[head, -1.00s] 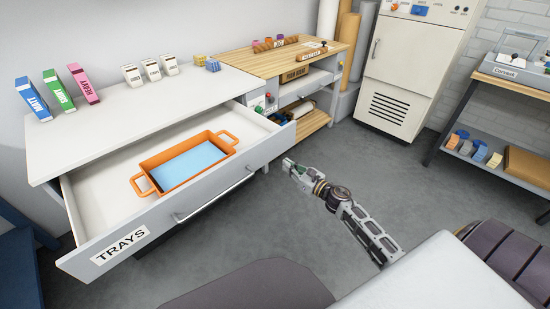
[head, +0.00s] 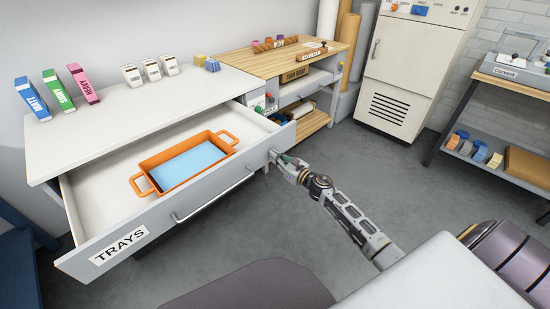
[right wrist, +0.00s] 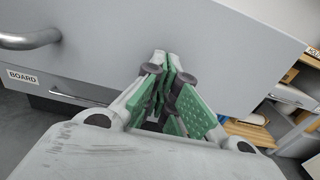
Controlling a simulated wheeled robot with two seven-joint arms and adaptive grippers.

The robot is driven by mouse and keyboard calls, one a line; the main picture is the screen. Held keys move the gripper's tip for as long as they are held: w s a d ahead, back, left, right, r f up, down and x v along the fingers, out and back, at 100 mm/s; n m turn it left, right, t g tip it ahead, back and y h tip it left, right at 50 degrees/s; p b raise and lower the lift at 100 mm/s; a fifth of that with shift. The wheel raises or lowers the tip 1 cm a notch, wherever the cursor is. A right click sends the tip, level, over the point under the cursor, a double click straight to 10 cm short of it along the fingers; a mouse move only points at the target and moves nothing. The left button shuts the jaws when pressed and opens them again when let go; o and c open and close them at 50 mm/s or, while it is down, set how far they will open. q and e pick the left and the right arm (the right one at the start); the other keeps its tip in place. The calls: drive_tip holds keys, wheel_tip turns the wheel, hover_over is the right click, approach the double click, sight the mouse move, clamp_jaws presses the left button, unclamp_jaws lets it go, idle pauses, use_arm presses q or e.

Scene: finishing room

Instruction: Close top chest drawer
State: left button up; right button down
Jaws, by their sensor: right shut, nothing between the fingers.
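The top chest drawer (head: 105,258), labelled TRAYS, stands far open from the white chest (head: 110,115). It has a bar handle (head: 212,197) on its grey front and holds an orange tray (head: 140,184) with a light blue inside. My right gripper (head: 274,155) is shut and empty at the right end of the drawer front. In the right wrist view its green-padded fingers (right wrist: 172,85) point at the grey front, to the right of the handle (right wrist: 30,40). They look very close to it; I cannot tell if they touch. My left gripper is not in view.
On the chest top stand several coloured boxes (head: 60,88) and white cartons (head: 150,70). A wooden-topped bench (head: 240,62) adjoins the chest. A lower drawer labelled BOARD (right wrist: 22,77) looks closed. The grey floor before the drawer is clear.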

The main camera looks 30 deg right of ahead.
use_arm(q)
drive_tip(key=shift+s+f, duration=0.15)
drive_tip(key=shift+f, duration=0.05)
use_arm(e)
drive_tip(key=shift+w+a, duration=0.1)
drive_tip(key=shift+w, duration=0.2)
